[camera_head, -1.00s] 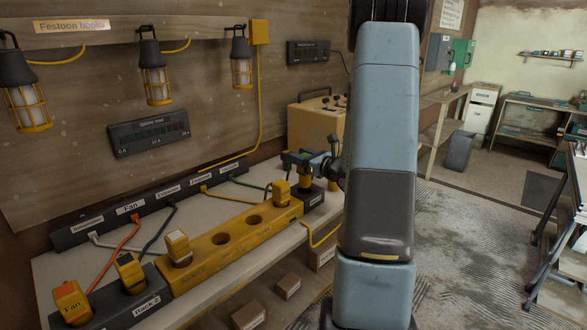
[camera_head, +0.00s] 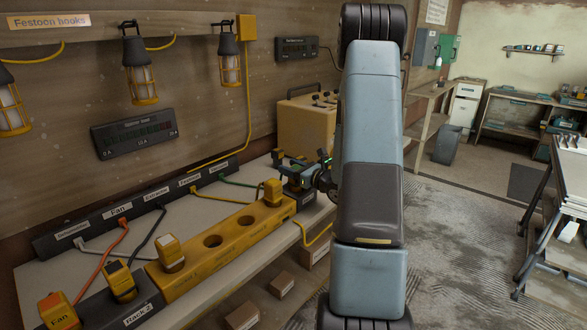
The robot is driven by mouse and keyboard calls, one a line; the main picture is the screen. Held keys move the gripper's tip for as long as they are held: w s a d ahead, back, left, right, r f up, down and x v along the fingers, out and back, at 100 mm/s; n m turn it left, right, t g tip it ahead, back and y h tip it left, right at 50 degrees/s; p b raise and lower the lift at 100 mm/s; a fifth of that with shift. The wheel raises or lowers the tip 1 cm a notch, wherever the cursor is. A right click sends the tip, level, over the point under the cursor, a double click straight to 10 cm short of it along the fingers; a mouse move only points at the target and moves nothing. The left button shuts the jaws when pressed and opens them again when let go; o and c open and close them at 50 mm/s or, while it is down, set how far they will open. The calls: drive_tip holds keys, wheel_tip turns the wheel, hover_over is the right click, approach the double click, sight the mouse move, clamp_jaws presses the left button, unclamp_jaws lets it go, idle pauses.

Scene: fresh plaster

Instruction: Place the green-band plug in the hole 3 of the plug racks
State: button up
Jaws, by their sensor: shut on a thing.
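My gripper (camera_head: 300,179) is at the far right end of the rack row, just beyond the yellow plug. It is shut on a small plug with a green mark, mostly hidden by the jaws. The held plug is low over the dark rack section (camera_head: 312,203); I cannot tell whether it sits in a hole. The yellow rack (camera_head: 192,269) has two empty holes, one nearer (camera_head: 212,241) and one farther (camera_head: 245,221). A white-banded plug (camera_head: 170,254) stands at its near end and a yellow plug (camera_head: 272,193) at its far end.
The dark Rack 2 (camera_head: 140,313) holds an orange plug (camera_head: 58,311) and a black-banded plug (camera_head: 121,282). A labelled power strip (camera_head: 140,207) with coloured cables runs behind. A yellow box (camera_head: 305,122) stands behind my gripper. Hanging lamps (camera_head: 139,75) line the wall.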

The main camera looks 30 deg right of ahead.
drive_tip(key=shift+f, duration=0.1)
drive_tip(key=o, duration=1.1)
drive_tip(key=v, duration=1.2)
drive_tip(key=s+a+r+n+g+y, duration=0.2)
drive_tip(key=s+a+r+n+g, duration=0.15)
drive_tip(key=a+n, duration=0.35)
drive_tip(key=s+a+r+n+g+y, duration=0.15)
drive_tip(key=a+r+n+g, duration=0.3)
drive_tip(key=a, duration=0.45)
drive_tip(key=s+a+r+n+g+y, duration=0.25)
drive_tip(key=s+a+n+g, duration=0.2)
drive_tip(key=a, duration=0.35)
drive_tip(key=s+a+r+n+g+h, duration=0.3)
drive_tip(key=s+a+n+h, duration=0.1)
drive_tip(key=s+n+h, duration=0.4)
drive_tip(key=s+d+r+n+t+h, duration=0.1)
drive_tip(key=r+n, duration=0.1)
drive_tip(key=s+d+r+n+t+h, duration=0.1)
drive_tip(key=s+r+n, duration=0.1)
drive_tip(key=n, duration=0.1)
drive_tip(key=s+d+r+n+t+h, duration=0.1)
drive_tip(key=s+r+n+t+h, duration=0.1)
drive_tip(key=shift+s+d+r+n, duration=0.2)
drive_tip(key=shift+d+r+n, duration=0.1)
drive_tip(key=shift+r+n, duration=0.1)
